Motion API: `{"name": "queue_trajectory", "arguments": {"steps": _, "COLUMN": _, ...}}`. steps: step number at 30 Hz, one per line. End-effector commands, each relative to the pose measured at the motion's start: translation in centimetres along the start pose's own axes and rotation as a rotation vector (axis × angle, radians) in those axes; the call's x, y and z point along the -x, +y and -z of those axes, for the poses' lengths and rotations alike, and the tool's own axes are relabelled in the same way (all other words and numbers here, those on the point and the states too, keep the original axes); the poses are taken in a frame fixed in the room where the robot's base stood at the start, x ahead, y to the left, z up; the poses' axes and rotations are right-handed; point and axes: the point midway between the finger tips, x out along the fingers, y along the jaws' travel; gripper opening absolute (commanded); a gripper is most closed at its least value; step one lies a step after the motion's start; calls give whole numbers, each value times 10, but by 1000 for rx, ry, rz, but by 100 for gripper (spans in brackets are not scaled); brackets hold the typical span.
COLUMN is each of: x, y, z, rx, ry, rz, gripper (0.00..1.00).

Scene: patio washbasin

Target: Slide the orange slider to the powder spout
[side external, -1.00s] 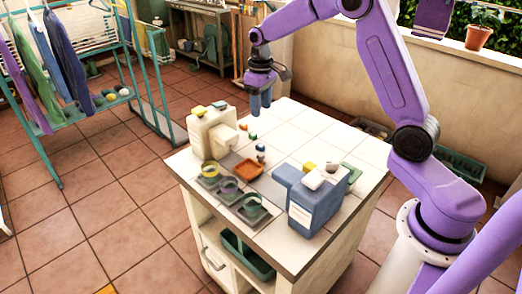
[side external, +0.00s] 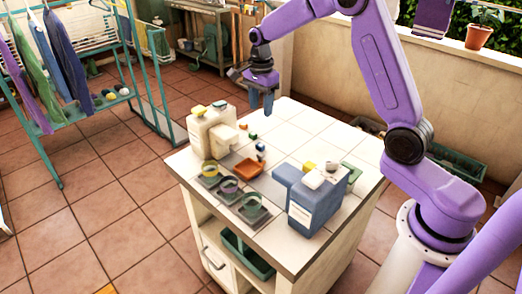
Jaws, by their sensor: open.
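The orange slider (side external: 249,168) is a shallow orange dish on a grey strip on the tiled worktop, between two dispensers. A cream dispenser (side external: 212,132) with a short spout (side external: 229,132) stands at the back left. A blue dispenser (side external: 311,200) stands at the front right, its blue block-like spout (side external: 287,176) pointing left. I cannot tell which spout is for powder. My gripper (side external: 261,103) is open and empty, pointing down above the back of the worktop, well above and behind the slider and apart from it.
The back right of the worktop (side external: 320,120) is clear.

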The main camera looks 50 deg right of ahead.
Motion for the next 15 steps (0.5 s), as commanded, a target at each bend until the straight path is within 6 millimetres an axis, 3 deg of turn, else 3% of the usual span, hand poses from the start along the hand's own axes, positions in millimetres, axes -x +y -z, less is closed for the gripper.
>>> {"name": "queue_trajectory", "arguments": {"steps": 5, "x": -13, "y": 0, "z": 0, "rx": -10, "ry": 0, "rz": -3, "gripper": 49}}
{"name": "queue_trajectory", "arguments": {"steps": 15, "x": -74, "y": 1, "z": 0, "rx": -9, "ry": 0, "rz": -6, "gripper": 49}}
